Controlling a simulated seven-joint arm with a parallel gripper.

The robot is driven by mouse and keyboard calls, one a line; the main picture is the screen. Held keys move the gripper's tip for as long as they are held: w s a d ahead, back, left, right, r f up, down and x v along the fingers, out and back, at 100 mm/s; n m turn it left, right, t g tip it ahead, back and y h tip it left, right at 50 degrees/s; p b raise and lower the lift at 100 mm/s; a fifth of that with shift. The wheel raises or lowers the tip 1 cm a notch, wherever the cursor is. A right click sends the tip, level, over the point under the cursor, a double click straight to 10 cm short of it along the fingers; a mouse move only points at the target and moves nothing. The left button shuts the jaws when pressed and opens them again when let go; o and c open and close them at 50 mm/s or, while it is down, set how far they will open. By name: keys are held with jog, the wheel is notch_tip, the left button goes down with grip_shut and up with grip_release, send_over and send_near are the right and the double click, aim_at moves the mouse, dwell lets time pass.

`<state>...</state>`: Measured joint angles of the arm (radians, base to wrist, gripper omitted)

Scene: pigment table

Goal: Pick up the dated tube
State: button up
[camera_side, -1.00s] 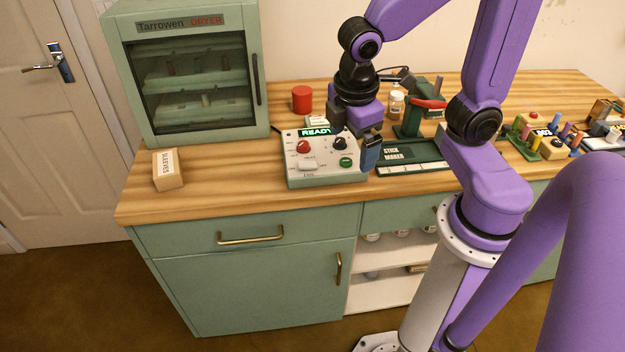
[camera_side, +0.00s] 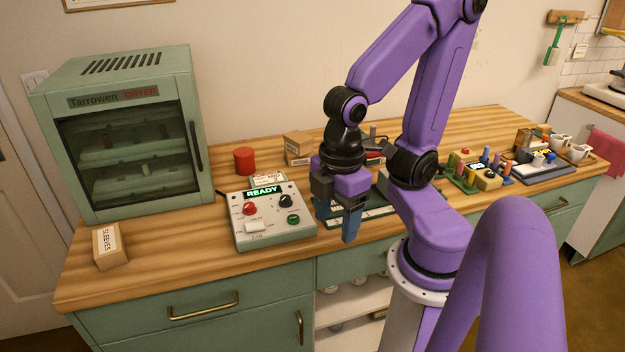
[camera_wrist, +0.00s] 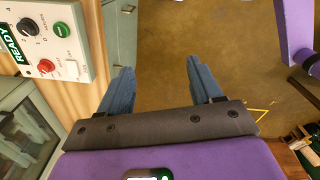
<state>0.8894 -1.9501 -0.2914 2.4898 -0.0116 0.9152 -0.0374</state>
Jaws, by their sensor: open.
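I cannot make out which thing is the dated tube; no date is readable. Small coloured tube-like pieces stand in a green rack (camera_side: 464,183) at the right of the counter in the side view, too small to read. Faint tube shapes also show behind the glass of the dryer (camera_side: 130,150). My gripper (camera_side: 338,218) hangs pointing down near the counter's front edge, just right of the control box. In the wrist view, its two blue fingers (camera_wrist: 159,68) are spread apart with nothing between them, over the floor.
The control box (camera_side: 270,232), its screen lit READY, stands left of my gripper. A red cylinder (camera_side: 244,161), a cardboard box (camera_side: 298,146) and a sleeves box (camera_side: 110,246) stand on the counter. The dark board (camera_side: 345,218) is partly behind my gripper. White cups (camera_side: 578,152) stand far right.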

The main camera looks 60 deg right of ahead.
jog(key=w+d+n+h, duration=0.2)
jog(key=w+d+h, duration=0.2)
jog(key=w+d, duration=1.55)
jog(key=w+d+n+g, duration=0.1)
jog(key=w+d, duration=0.1)
jog(key=d, duration=0.6)
jog(key=shift+h, duration=0.3)
jog(key=x, duration=1.1)
jog(key=shift+s+a+f, duration=0.1)
jog(key=shift+s+a, duration=0.05)
jog(key=shift+s, duration=0.05)
jog(key=x, duration=0.4)
jog(key=shift+s+a, duration=0.15)
jog(key=shift+s, duration=0.1)
jog(key=shift+x, duration=0.75)
jog(key=c, duration=1)
